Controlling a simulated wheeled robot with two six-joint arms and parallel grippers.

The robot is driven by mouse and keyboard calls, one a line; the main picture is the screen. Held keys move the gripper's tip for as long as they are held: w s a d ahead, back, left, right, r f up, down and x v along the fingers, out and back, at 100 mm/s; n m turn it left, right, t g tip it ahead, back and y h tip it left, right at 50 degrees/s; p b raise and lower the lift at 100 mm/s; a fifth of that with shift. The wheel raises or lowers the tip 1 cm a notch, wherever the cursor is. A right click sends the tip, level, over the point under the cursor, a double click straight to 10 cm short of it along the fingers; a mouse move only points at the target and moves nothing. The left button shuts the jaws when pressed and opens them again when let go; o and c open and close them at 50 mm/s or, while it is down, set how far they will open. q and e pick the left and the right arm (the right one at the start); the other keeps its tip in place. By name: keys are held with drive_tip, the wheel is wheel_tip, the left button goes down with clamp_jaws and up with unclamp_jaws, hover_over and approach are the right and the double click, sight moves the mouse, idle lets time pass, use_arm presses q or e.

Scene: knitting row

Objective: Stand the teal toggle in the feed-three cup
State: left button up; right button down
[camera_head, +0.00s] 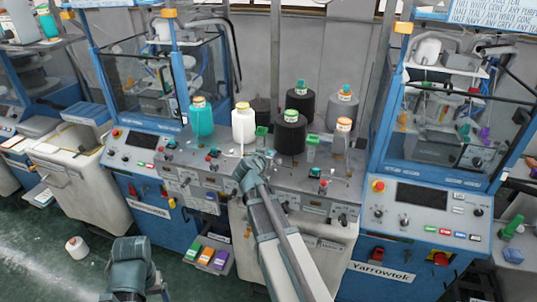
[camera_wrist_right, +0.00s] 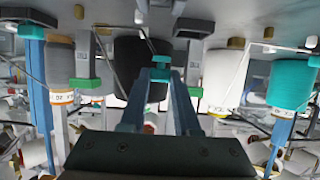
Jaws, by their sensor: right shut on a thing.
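My right gripper (camera_wrist_right: 160,82) is shut on a small teal piece, which I take to be the teal toggle (camera_wrist_right: 160,61), between its fingertips in the right wrist view. In the head view my right gripper (camera_head: 257,158) is over the machine ledge, in front of the white cone; the held piece is not clear there. Grey posts with green tops (camera_head: 262,131) stand among the cones, and one shows in the wrist view (camera_wrist_right: 86,82). I cannot tell which is the feed-three cup. My left arm shows at lower left, its fingers out of sight.
A teal cone (camera_head: 201,120), white cone (camera_head: 244,127), black cone (camera_head: 291,135) and grey cone (camera_head: 342,137) crowd the ledge near the gripper. Control panels (camera_head: 410,205) flank it. Coloured boxes (camera_head: 206,256) sit low in front. A white spool (camera_head: 76,247) lies on the floor.

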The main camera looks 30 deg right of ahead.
drive_tip(key=shift+w+d+f, duration=0.15)
drive_tip(key=shift+d+f, duration=0.1)
drive_tip(key=shift+f, duration=0.1)
drive_tip(key=shift+w+a+f+b, duration=0.1)
drive_tip(key=shift+w+a+b, duration=0.15)
drive_tip(key=shift+b, duration=0.1)
drive_tip(key=shift+w+a+f, duration=0.15)
drive_tip(key=shift+w+a, duration=0.2)
drive_tip(key=shift+w, duration=0.1)
drive_tip(key=shift+w+a+f+b, duration=0.25)
drive_tip(key=shift+w+b, duration=0.1)
drive_tip(key=shift+w, duration=0.1)
drive_tip(key=shift+w+a, duration=0.1)
drive_tip(key=shift+a, duration=0.05)
drive_tip(key=shift+w+a, duration=0.1)
drive_tip(key=shift+f+b, duration=1.1)
drive_tip(key=shift+b, duration=0.05)
